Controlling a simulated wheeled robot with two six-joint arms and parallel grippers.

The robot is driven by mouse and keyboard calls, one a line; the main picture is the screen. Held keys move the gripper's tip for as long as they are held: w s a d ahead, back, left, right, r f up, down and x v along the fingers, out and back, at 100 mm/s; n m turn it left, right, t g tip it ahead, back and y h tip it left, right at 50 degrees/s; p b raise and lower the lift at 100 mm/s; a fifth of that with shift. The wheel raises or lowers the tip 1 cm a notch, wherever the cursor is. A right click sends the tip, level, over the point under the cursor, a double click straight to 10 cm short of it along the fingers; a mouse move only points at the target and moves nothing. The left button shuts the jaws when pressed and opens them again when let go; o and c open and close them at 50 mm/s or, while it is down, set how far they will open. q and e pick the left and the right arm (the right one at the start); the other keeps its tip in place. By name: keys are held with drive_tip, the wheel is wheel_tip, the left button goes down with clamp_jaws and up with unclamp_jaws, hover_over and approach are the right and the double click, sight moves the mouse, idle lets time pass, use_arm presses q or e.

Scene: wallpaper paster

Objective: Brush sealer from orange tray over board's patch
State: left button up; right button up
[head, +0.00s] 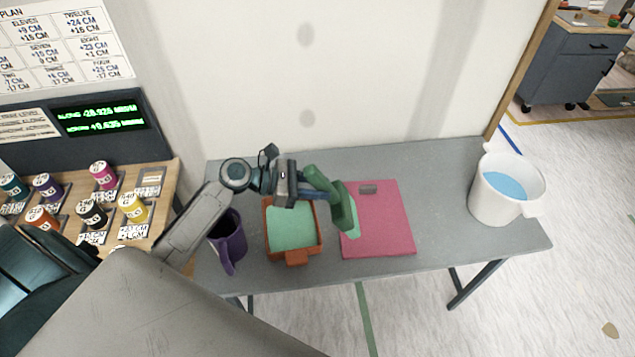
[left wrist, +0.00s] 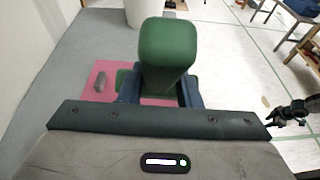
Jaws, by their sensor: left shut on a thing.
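My left gripper (head: 312,190) is shut on the handle of a green brush (head: 344,205). The brush is over the left part of the pink board (head: 385,225), its head pointing down; I cannot tell whether it touches. A light green area shows beside the brush head on the board; whether it is bristles or sealer is unclear. The orange tray (head: 295,257) holds light green sealer and stands just left of the board. In the left wrist view the brush (left wrist: 167,60) hides much of the board (left wrist: 95,72). My right gripper (left wrist: 290,112) shows small at the right edge there, its jaws unclear.
A small grey block (head: 368,188) lies on the board's upper part. A purple jug (head: 226,243) stands left of the tray. A white bucket (head: 496,205) with blue liquid is at the table's right end. The grey table (head: 445,215) is clear between board and bucket.

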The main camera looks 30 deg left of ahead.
sight(332, 207)
use_arm(q)
wheel_tip(332, 207, down, 6)
drive_tip(key=shift+r+b, duration=0.1)
drive_tip(key=shift+b, duration=0.8)
drive_tip(key=shift+f, duration=0.2)
drive_tip(key=shift+f, duration=0.3)
idle(0.3)
drive_tip(key=shift+f, duration=0.25)
drive_tip(key=shift+f, duration=0.5)
idle(1.0)
drive_tip(key=shift+w+d, duration=0.45)
drive_tip(key=shift+d, duration=0.35)
drive_tip(key=shift+w+d, duration=0.45)
drive_tip(key=shift+d, duration=0.35)
